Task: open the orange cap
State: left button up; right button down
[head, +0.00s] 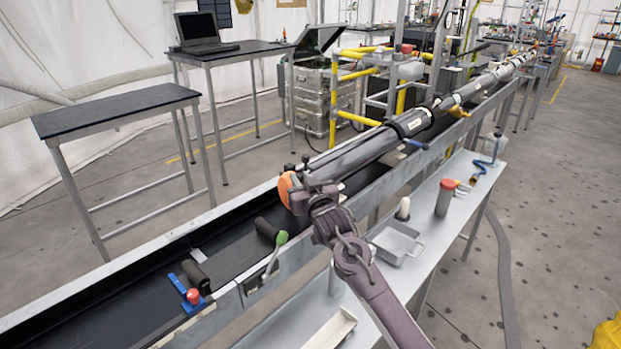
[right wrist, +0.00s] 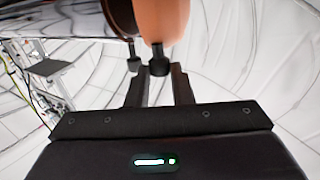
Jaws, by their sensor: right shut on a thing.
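The orange cap (head: 285,189) covers the near end of the long dark tube (head: 350,157) lying along the rail. In the right wrist view the cap (right wrist: 165,25) fills the top middle, beside the tube's flange (right wrist: 122,18). A black knob (right wrist: 159,66) hangs from the cap's edge, and a second knob (right wrist: 134,63) hangs beside it from the flange. My right gripper (head: 302,180) is at the cap, its fingers (right wrist: 158,80) shut on the cap's black knob. In the head view it partly hides the cap's right side. My left gripper is not in view.
The dark-bedded rail (head: 130,296) runs on toward the lower left, with a green-topped lever (head: 276,250) and a red-knobbed blue clamp (head: 192,297). A side bench (head: 452,218) on the right bears a metal tray (head: 394,243) and a red-topped cylinder (head: 445,197).

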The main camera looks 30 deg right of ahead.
jog(key=shift+w+a+r+m+h, duration=0.15)
jog(key=shift+a+m+h, duration=0.65)
jog(key=shift+a+h, duration=0.25)
jog(key=shift+d, duration=0.1)
jog(key=c, duration=1.3)
grip_release()
jog(key=b+v, duration=0.1)
jog(key=v, duration=0.6)
jog(key=shift+s, duration=0.35)
